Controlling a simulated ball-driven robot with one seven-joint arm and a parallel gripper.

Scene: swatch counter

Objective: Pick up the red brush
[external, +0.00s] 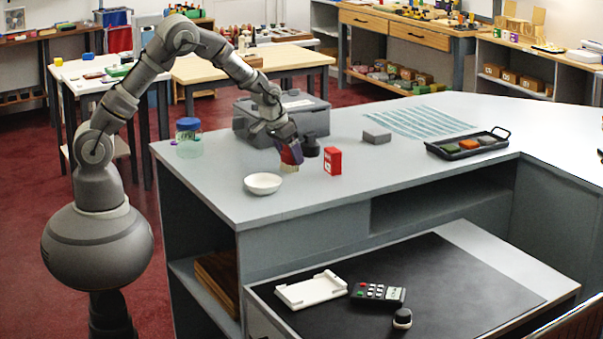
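A small brush (290,158), with a reddish-purple body and pale bristles below, is on or just above the grey counter, behind the white bowl. It looks slightly tilted. My gripper (286,144) is right at its top, reaching down from the upper left. The fingers are small and blend with dark parts, so I cannot tell whether they are closed on the brush or whether its bristles touch the counter.
A red box (332,161) stands just right of the brush, and a white bowl (263,183) is in front. A dark round object (311,147) is close by. A grey case (312,118) is behind, and a lidded jar (188,140) stands left. The counter's front right is clear.

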